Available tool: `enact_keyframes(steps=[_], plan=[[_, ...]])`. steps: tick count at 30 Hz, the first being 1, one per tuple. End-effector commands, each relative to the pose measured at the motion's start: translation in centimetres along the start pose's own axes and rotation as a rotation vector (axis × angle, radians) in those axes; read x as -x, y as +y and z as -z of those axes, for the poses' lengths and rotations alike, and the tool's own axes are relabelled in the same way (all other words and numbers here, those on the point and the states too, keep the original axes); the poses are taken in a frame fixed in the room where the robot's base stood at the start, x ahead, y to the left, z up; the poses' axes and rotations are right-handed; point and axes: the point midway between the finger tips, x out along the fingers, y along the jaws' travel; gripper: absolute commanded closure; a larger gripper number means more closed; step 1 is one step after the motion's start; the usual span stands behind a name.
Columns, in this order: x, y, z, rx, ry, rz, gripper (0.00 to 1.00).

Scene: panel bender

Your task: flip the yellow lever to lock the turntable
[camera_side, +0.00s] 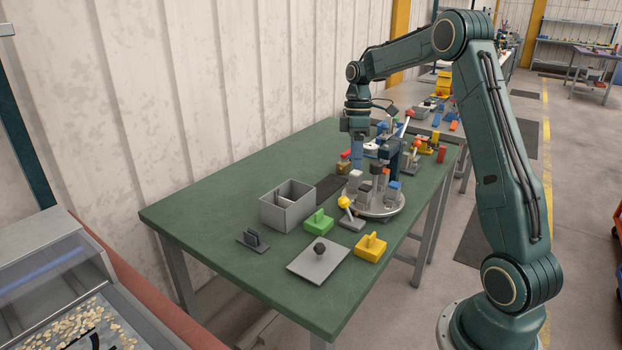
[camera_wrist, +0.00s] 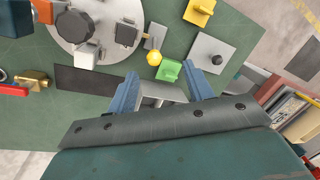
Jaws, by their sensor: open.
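The yellow lever shows as a yellow ball knob (camera_side: 344,202) on a short grey base (camera_side: 352,223), beside the near left edge of the turntable (camera_side: 386,211). The turntable is a round grey disc with several grey, dark and blue-topped blocks on it. In the wrist view the yellow knob (camera_wrist: 154,58) lies just ahead of the fingertips, to the right of the turntable disc (camera_wrist: 108,28). My gripper (camera_side: 357,165) points down, beyond and above the lever in the side view. Its two blue fingers (camera_wrist: 160,70) are spread apart with nothing held.
A green block (camera_wrist: 170,71) sits close to the knob. A grey divided box (camera_side: 288,208), a yellow block (camera_side: 371,248), a grey plate with a black knob (camera_side: 319,262) and a dark bracket (camera_side: 253,241) stand nearby. A red-handled brass valve (camera_wrist: 32,80) is at left. The table's left part is clear.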

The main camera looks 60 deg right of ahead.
Motion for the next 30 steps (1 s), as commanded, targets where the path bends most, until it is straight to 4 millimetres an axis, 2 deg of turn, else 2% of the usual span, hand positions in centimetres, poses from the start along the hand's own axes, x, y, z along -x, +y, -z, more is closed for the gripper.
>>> enact_keyframes(steps=[6, 30], plan=[[2.8, 0.3, -0.3, 0.004, 0.001, -0.009, 0.48], [8.2, 5.5, -5.8, 0.163, -0.01, -0.17, 0.48]])
